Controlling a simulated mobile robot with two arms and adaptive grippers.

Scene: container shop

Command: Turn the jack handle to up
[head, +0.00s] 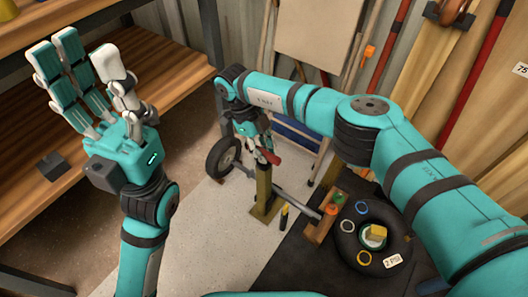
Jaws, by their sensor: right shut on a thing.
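The jack is the upright brownish post (263,188) on a flat foot, standing on the pale floor in the middle of the head view. A short red grip, which looks like the jack handle (272,157), sticks out near the post's top, tilted down to the right. My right gripper (264,150) reaches down to it and is shut on it; the fingers hide part of the handle and the post top. My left gripper (88,68) is raised at the left, fingers pointing up and spread, open and empty, well away from the jack.
A grey bar (295,199) with a black wheel (222,157) runs behind the post. A black tyre (346,244) with coloured rings lies on a dark mat at right. Wooden shelves (60,190) fill the left. Boards and red poles (476,85) lean at right.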

